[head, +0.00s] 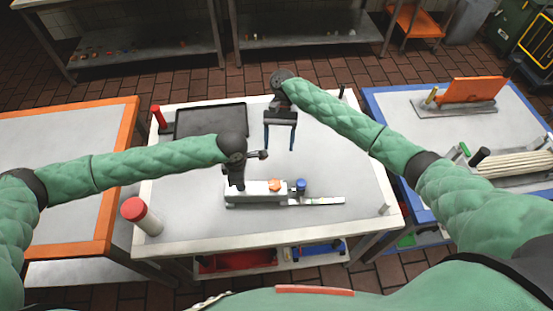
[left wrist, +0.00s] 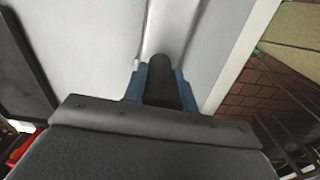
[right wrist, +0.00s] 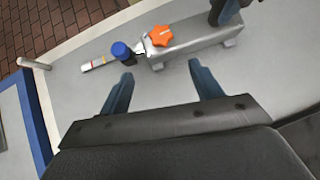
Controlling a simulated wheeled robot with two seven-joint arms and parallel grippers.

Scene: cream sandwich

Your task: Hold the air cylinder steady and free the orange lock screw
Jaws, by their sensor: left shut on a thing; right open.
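The air cylinder assembly (head: 254,197) is a pale block lying on the white table, with a rail running out to the right. The orange lock screw (head: 274,185) sits on top near the block's end, beside a blue knob (head: 300,185). In the right wrist view the orange lock screw (right wrist: 161,36) shows as a lobed knob. My left gripper (head: 238,184) is at the left end of the block, shut on a dark cylindrical part (left wrist: 162,80). My right gripper (head: 280,148) is open and empty above the table, behind the block; its fingers (right wrist: 158,90) point toward the assembly.
A dark tray (head: 210,121) lies at the table's back left. A red-capped white cylinder (head: 142,216) stands at the front left, and a small peg (head: 384,209) at the front right. The table's right side is mostly clear.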

